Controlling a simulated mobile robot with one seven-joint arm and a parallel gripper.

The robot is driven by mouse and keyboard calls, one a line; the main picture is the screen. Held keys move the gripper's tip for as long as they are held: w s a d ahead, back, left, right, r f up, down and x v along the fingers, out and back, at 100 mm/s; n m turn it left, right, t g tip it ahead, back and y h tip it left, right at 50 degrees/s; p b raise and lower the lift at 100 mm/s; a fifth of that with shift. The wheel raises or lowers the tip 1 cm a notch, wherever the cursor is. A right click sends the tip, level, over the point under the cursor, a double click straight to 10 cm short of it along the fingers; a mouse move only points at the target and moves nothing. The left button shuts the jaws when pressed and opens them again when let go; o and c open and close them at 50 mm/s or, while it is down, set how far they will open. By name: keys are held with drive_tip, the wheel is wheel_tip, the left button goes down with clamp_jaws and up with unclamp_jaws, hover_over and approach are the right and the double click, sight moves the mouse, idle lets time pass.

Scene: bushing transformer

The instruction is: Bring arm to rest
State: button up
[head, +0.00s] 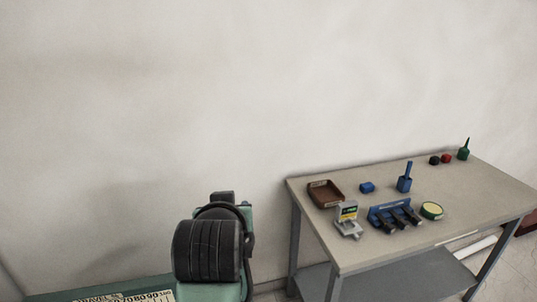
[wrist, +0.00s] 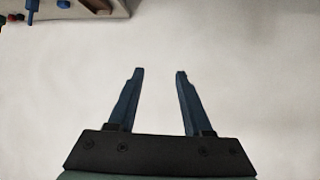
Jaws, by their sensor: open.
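My gripper (wrist: 159,75) shows in the wrist view with its two dark blue fingers apart and nothing between them. Behind the fingers is a plain pale surface, and nothing touches them. In the head view my arm is folded low, left of the workbench (head: 330,247); the fingers cannot be made out there.
The grey workbench carries a brown tray (head: 325,194), a blue block (head: 367,187), a blue holder (head: 404,184), a blue rack (head: 377,219) with black pieces, a grey device (head: 347,222), a yellow-topped round tin (head: 432,210) and a green bottle (head: 463,153). The wall behind is bare.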

drive_tip(key=s+d+r+t, duration=0.1)
drive_tip(key=d+r+t, duration=0.15)
drive_tip(key=r, duration=0.45)
drive_tip(key=s+d+r+t, duration=0.1)
drive_tip(key=r+t, duration=0.2)
drive_tip(key=r, duration=0.3)
drive_tip(key=s+d+r+t, duration=0.1)
drive_tip(key=s+r+t, duration=0.4)
drive_tip(key=s+r, duration=0.3)
drive_tip(key=s+d+r+m+t+b, duration=0.1)
drive_tip(key=s+d+r+t, duration=0.1)
drive_tip(key=s+r+t, duration=0.3)
drive_tip(key=s+r, duration=0.4)
drive_tip(key=r, duration=0.3)
drive_tip(key=shift+s+d+r+h, duration=0.15)
drive_tip(key=shift+d+r+h, duration=0.15)
drive_tip(key=shift+h, duration=0.1)
